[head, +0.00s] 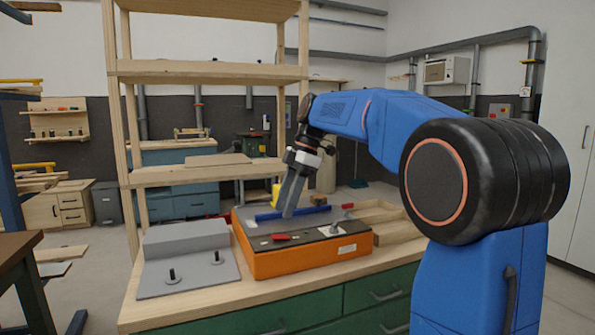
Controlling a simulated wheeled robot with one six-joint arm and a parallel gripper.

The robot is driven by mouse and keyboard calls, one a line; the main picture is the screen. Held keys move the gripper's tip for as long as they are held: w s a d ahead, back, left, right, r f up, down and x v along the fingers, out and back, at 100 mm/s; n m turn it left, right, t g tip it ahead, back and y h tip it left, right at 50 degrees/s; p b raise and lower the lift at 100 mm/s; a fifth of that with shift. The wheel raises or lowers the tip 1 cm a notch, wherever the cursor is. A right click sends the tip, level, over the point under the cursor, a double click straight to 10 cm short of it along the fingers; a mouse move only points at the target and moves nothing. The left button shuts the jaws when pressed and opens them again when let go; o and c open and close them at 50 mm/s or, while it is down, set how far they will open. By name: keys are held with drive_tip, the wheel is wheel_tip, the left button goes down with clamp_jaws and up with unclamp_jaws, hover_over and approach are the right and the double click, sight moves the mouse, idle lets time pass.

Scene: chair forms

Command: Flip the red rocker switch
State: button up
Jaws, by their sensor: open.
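The red rocker switch (281,237) is a small red piece on the dark top of an orange box (293,263), which sits on the wooden workbench. My gripper (289,213) points down over the box top, a little behind and above the switch in the head view. Its fingers are seen nearly edge-on and overlap, so the gap between them is hard to see; it is open. Nothing shows between the fingers. I cannot tell how far the fingertips are from the box top. The switch itself is not covered.
A small metal lever (335,229) stands right of the switch. A grey stepped fixture (187,261) with two black knobs stands left of the box. A wooden shelf unit (210,72) rises behind.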

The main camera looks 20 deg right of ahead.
drive_tip(key=v, duration=1)
drive_tip(key=shift+r, duration=0.25)
drive_tip(key=shift+s, duration=0.1)
drive_tip(key=s+a+f+m+t+h, duration=0.1)
drive_tip(key=s+f+m+t+h, duration=0.3)
drive_tip(key=s+f+m, duration=1.4)
drive_tip(key=s+f, duration=1.4)
drive_tip(key=f, duration=0.1)
drive_tip(key=shift+s+a+t, duration=0.2)
drive_tip(key=shift+a+t, duration=0.05)
drive_tip(key=shift+t, duration=0.15)
drive_tip(key=shift+r, duration=0.1)
